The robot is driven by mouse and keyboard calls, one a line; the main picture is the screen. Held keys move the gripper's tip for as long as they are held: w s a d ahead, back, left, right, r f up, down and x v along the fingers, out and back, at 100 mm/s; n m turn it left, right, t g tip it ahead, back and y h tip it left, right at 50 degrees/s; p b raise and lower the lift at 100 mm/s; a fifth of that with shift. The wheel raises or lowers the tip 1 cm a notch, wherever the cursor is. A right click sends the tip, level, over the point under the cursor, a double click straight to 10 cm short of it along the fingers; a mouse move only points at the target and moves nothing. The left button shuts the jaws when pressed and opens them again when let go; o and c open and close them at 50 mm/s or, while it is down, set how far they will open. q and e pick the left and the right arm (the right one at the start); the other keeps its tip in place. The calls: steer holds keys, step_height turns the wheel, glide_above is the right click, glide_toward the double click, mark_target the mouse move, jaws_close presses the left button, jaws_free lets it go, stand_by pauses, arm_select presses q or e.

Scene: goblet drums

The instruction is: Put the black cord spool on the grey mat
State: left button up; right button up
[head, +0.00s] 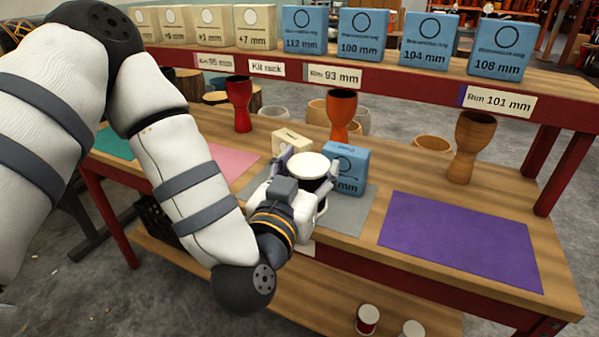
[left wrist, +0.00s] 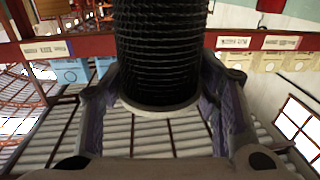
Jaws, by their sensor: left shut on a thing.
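The black cord spool (head: 309,168) has a pale round top and dark sides. My left gripper (head: 307,172) is shut around it, a finger on each side, over the grey mat (head: 350,219). My right gripper is out of view.
A blue box (head: 349,178) and a cream box (head: 291,141) stand close behind the spool. A purple mat (head: 458,240) lies bare at right; a pink mat (head: 233,161) is at left. Goblet drums (head: 470,147) stand behind, under a raised shelf (head: 400,80) with labelled boxes.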

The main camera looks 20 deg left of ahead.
arm_select(q)
steer(key=shift+s+r, duration=0.2)
steer(key=shift+r, duration=0.7)
steer(key=shift+y, duration=0.3)
steer(key=w+f+b, duration=0.1)
steer(key=w+f, duration=0.6)
steer(key=w+f+b, duration=0.2)
steer(key=w+f, duration=0.5)
steer(key=shift+d+f, duration=0.15)
steer(key=shift+d, duration=0.05)
steer(key=shift+r, duration=0.25)
steer(key=shift+f, duration=0.2)
steer(key=o, duration=1.3)
steer(key=shift+c, duration=0.2)
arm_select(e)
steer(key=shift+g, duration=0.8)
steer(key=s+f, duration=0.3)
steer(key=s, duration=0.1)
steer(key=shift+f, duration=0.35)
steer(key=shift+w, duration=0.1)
